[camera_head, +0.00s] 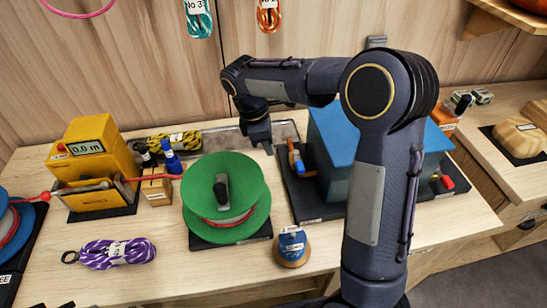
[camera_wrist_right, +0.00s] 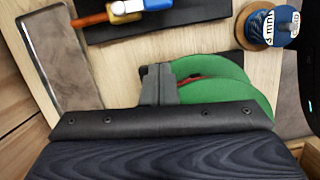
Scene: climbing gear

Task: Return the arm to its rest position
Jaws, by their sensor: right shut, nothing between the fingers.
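My right arm rises from the bottom right in the head view and bends left across the bench. My right gripper (camera_head: 268,148) points down over the back of the bench, between the green reel (camera_head: 226,178) and the blue box (camera_head: 335,135). Its fingers are shut and empty. In the right wrist view the shut gripper (camera_wrist_right: 155,85) appears in front of the green reel (camera_wrist_right: 225,95), overlapping it; I cannot tell the gap. The upper arm hides part of the blue box. My left gripper is not in view.
A yellow meter (camera_head: 92,150) reading 0.0 m and a purple rope bundle (camera_head: 118,252) lie left. A small blue spool (camera_head: 292,243) sits at the front. An orange and blue tool (camera_head: 296,158) lies near the gripper. Ropes hang on the wooden wall. Bare bench shows at the front left.

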